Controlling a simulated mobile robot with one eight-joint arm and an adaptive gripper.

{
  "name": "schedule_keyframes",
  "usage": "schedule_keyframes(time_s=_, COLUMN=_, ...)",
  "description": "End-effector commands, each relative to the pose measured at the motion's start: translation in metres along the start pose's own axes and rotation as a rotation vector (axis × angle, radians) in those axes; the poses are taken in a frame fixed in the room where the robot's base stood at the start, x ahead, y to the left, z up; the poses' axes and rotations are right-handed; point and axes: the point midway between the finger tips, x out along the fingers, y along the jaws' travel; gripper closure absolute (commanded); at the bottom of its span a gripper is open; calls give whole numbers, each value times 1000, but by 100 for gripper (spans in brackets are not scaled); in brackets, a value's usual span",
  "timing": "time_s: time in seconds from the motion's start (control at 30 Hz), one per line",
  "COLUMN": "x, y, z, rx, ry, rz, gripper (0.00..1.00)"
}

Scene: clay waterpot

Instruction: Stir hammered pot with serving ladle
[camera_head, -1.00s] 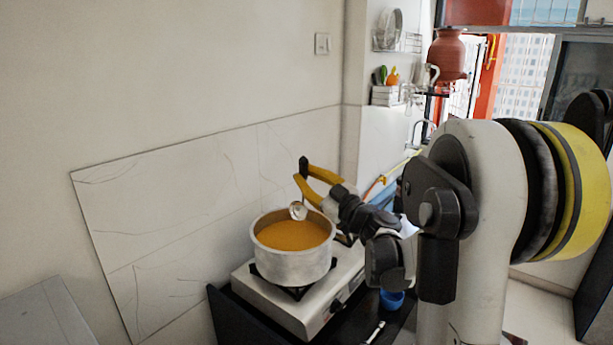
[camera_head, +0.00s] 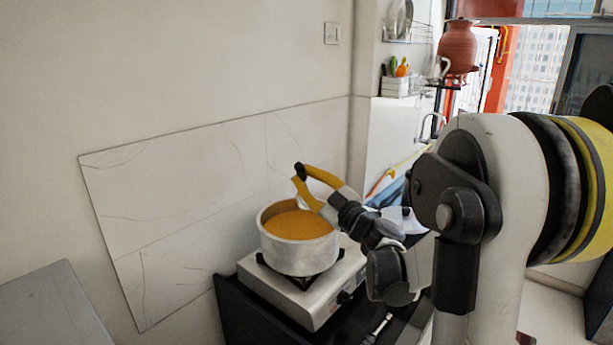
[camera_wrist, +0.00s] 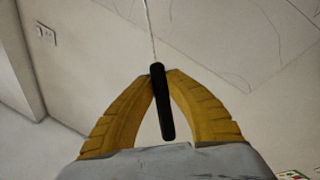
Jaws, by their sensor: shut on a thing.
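The hammered pot (camera_head: 299,257) is a silver pot of orange-brown liquid on the stove. My gripper (camera_head: 300,172) is above the pot's right rim with its yellow fingers pointing up and left. In the wrist view my gripper (camera_wrist: 161,72) is shut on the black handle of the serving ladle (camera_wrist: 166,110). The ladle's thin metal shaft runs up out of that view. In the head view the ladle's black handle end shows at the fingertips, and its lower part is largely hidden behind the fingers and pot rim.
The silver stove (camera_head: 315,297) stands on a dark counter (camera_head: 234,306) against a marble wall panel (camera_head: 185,215). A terracotta clay pot (camera_head: 458,48) is on a shelf at the upper right. A grey surface (camera_head: 45,305) is at the lower left.

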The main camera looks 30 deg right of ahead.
Motion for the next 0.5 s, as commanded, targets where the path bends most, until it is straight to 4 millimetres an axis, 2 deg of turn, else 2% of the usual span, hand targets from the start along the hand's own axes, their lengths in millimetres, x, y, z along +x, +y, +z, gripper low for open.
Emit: schedule_keyframes(time_s=0.5, x=-2, y=-6, z=-1, rx=-25, ry=9, rz=-1, gripper=100)
